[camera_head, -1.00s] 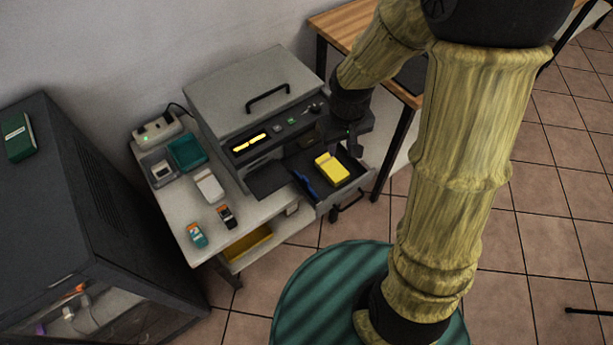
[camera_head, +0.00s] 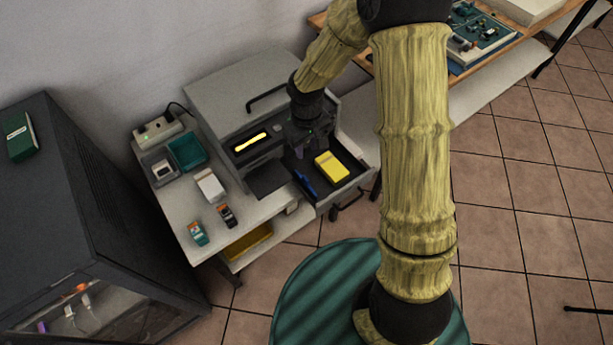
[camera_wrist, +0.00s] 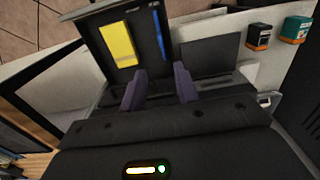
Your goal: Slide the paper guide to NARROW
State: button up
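A grey printer-like machine (camera_head: 228,95) stands on a white table with its dark drawer (camera_head: 345,186) pulled out. The drawer holds a yellow block (camera_head: 331,167) and a slim blue piece (camera_head: 305,182); both also show in the wrist view, the yellow block (camera_wrist: 117,44) beside the blue piece (camera_wrist: 160,42). I cannot tell for sure which part is the paper guide, and no NARROW mark is readable. My gripper (camera_head: 303,145) is above the drawer's back end, at the machine's front. In the wrist view my gripper (camera_wrist: 159,88) has its two fingers apart with nothing between them.
A dark flat flap (camera_head: 267,181) juts from the machine left of the drawer. Small boxes (camera_head: 210,186), a teal tray (camera_head: 187,152) and a power strip (camera_head: 157,131) are on the table's left. A dark cabinet (camera_head: 60,190) stands further left.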

aim_at(306, 179)
notch_tip(306, 179, down, 16)
jog(key=shift+r+b, duration=0.1)
jog(key=shift+b, duration=0.3)
grip_shut()
